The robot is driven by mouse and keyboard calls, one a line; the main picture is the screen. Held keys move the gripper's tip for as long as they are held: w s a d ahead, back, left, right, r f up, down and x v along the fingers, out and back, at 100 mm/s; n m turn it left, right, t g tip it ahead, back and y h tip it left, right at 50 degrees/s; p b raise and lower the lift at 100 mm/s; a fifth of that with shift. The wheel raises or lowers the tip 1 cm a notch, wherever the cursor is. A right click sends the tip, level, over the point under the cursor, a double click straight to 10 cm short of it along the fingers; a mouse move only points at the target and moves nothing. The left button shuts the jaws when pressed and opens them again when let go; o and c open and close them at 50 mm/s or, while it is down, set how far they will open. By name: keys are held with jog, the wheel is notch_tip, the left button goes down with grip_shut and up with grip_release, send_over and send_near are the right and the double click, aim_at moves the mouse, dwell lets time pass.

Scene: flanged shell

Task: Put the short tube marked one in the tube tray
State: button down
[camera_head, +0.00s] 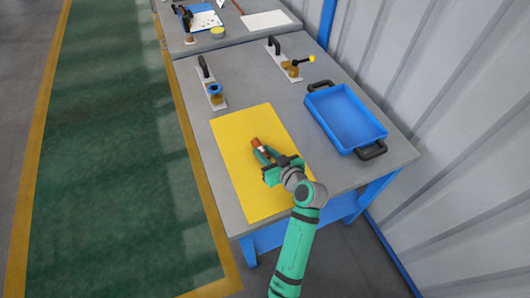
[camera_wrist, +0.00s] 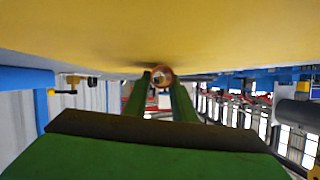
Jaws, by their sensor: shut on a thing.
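A short copper-brown tube (camera_head: 257,143) lies at the yellow mat (camera_head: 235,135), between the fingertips of my gripper (camera_head: 264,154). In the wrist view the tube (camera_wrist: 162,76) shows its round open end between the two green fingers of my gripper (camera_wrist: 162,84), which are shut on it. The tube is close to the mat's surface; I cannot tell whether it touches it. No number mark is readable on it. The blue tray (camera_head: 345,118) with black handles stands on the table to the right of the mat and looks empty.
Two white plates with black handles and fittings, one blue-topped (camera_head: 211,88) and one with a yellow-tipped lever (camera_head: 292,68), stand behind the mat. Another grey table (camera_head: 225,35) with papers and small items adjoins at the back. A ribbed wall rises at right.

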jog(key=shift+f, duration=0.15)
jog(key=c, duration=1.5)
grip_release()
